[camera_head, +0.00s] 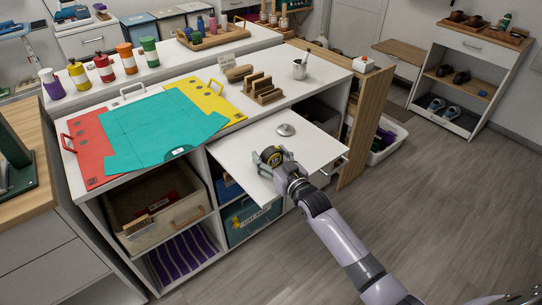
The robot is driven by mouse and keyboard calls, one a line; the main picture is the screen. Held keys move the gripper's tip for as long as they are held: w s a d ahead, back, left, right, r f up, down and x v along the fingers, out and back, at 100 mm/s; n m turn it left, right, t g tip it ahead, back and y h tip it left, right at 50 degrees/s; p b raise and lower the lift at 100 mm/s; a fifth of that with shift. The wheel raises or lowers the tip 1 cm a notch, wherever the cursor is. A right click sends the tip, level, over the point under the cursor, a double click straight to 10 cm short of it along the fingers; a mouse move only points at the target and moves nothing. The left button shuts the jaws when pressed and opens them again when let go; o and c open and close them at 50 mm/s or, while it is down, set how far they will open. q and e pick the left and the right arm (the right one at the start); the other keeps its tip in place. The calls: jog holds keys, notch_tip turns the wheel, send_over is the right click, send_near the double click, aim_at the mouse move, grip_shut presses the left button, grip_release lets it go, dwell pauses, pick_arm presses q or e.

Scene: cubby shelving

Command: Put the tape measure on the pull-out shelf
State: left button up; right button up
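The pull-out shelf (318,150) is a white board drawn out from the front of the white cubby unit. The tape measure (271,156), dark with a yellow face, shows over the shelf's front part. My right gripper (272,160) reaches in from the lower right. Its grey fingers lie on both sides of the tape measure and appear shut on it. I cannot tell whether the tape measure touches the shelf surface. My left gripper is not in view.
A round silver object (286,130) lies on the shelf behind the tape measure. A wooden panel (361,125) stands right of the shelf. The shelf's right part is clear.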

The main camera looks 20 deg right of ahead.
jog(key=shift+o, duration=1.4)
jog(key=shift+r, duration=0.1)
jog(key=shift+s, duration=0.1)
jog(key=s+d, duration=0.2)
jog(key=s, duration=0.9)
jog(key=shift+s+r, duration=0.3)
jog(key=shift+r, duration=0.15)
